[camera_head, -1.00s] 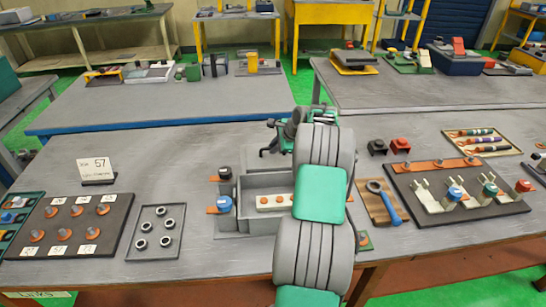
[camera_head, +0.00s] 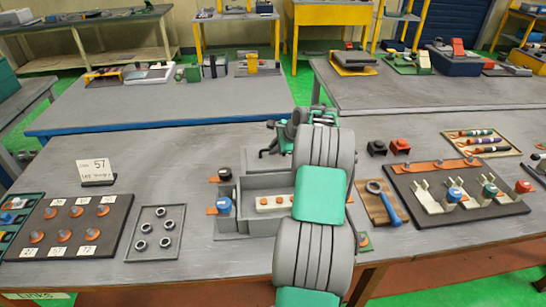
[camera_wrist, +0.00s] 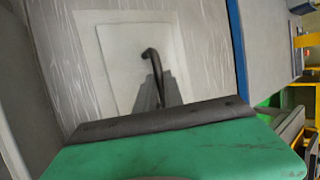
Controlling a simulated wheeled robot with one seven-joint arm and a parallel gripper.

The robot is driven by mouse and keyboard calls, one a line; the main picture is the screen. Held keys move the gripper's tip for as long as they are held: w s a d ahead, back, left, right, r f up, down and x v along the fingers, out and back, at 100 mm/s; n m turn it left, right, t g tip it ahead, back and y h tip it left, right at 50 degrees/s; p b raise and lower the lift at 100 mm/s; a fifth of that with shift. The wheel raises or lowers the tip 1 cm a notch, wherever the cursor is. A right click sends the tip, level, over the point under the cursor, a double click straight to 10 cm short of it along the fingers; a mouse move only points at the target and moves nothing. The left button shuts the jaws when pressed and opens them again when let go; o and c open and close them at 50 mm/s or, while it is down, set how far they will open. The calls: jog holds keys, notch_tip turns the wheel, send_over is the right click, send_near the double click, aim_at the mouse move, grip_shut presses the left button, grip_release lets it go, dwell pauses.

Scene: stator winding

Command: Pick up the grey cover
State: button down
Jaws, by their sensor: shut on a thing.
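The pale grey square plate in the wrist view, which I take to be the grey cover (camera_wrist: 118,65), lies just beyond my gripper (camera_wrist: 152,58). My gripper's dark finger reaches over its middle and is shut there; the exact contact is too small to see. The open grey box (camera_head: 266,184) holds a white strip with orange dots (camera_head: 276,203).
A black block (camera_head: 376,147) and a red block (camera_head: 400,146) stand right of my arm. A blue-handled ring tool (camera_head: 390,205) lies on a brown board. A sign (camera_head: 97,170), a tray of rings (camera_head: 155,233) and a dark board of orange pegs (camera_head: 72,226) are at left.

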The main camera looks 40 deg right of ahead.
aim_at(274, 158)
notch_tip(274, 158, up, 10)
dwell(0.5)
jog(key=shift+r, duration=0.1)
dwell(0.5)
